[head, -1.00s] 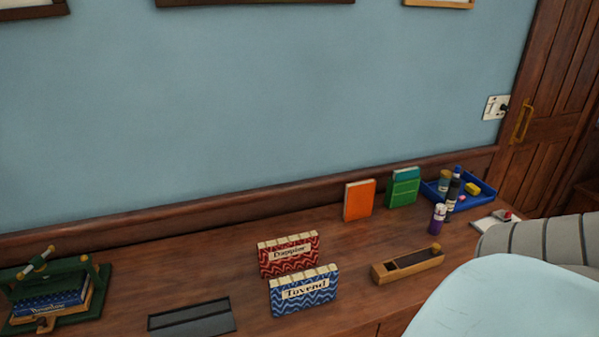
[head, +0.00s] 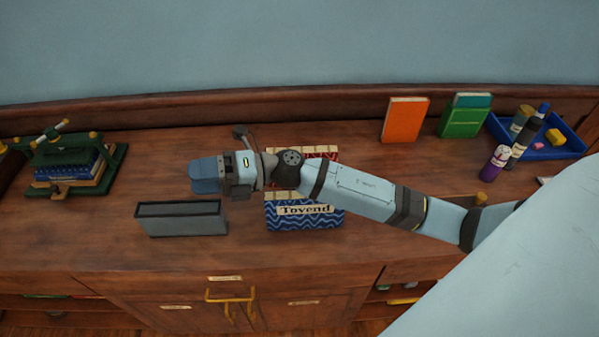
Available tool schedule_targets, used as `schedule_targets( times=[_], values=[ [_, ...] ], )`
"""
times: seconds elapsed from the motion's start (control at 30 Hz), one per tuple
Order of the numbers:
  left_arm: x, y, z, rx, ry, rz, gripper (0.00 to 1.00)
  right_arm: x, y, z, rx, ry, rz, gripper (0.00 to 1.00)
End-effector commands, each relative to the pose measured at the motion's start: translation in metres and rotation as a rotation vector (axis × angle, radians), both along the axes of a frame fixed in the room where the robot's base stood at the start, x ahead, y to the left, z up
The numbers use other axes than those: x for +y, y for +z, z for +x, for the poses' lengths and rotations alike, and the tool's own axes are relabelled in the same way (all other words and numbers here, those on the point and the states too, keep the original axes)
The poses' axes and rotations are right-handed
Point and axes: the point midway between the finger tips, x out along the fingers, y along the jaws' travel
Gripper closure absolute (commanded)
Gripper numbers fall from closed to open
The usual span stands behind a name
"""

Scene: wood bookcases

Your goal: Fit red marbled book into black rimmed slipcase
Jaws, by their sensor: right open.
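The red marbled book (head: 330,155) stands on the wooden desk. My right arm crosses in front of it, so only parts of its top and cover show. The grey slipcase with a black rim (head: 183,222) stands left of it, nearer the front edge, its dark slot facing up. My right gripper (head: 204,175) is open, pointing left, behind and above the slipcase in the picture, left of the red book. No book shows between its blue fingers. My left gripper is not in view.
A blue wavy-patterned book (head: 304,212) stands just in front of the red one. A green press (head: 115,165) holding books sits at left. Orange (head: 404,120) and green (head: 465,120) books and a blue tray (head: 545,152) stand at back right. The desk left of the slipcase is clear.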

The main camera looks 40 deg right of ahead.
Motion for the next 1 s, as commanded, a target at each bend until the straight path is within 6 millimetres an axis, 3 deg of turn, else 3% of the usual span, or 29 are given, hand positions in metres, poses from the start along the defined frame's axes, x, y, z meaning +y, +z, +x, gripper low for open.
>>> schedule_targets(
  times=[0.07,0.17,0.3,0.4,0.5,0.6,0.77,1.0],
  values=[
    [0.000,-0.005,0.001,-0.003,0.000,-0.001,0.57,-0.006,-0.014,0.006,-0.186,0.158,-0.257,0.38],
    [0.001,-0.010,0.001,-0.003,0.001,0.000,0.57,-0.035,-0.039,0.017,-0.354,0.341,-0.603,0.38],
    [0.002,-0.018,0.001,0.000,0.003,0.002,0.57,-0.115,-0.061,0.049,-0.452,0.539,-1.090,0.38],
    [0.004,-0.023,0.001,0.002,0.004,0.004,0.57,-0.179,-0.057,0.069,-0.435,0.628,-1.379,0.38],
    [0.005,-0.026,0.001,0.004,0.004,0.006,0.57,-0.230,-0.046,0.082,-0.381,0.680,-1.585,0.38],
    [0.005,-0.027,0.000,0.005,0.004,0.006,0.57,-0.261,-0.035,0.087,-0.333,0.708,-1.707,0.38],
    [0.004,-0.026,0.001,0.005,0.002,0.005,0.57,-0.278,-0.042,0.089,-0.298,0.723,-1.767,0.38],
    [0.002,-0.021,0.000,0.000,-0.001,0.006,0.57,-0.276,-0.088,0.088,-0.300,0.723,-1.764,0.38]
  ],
)
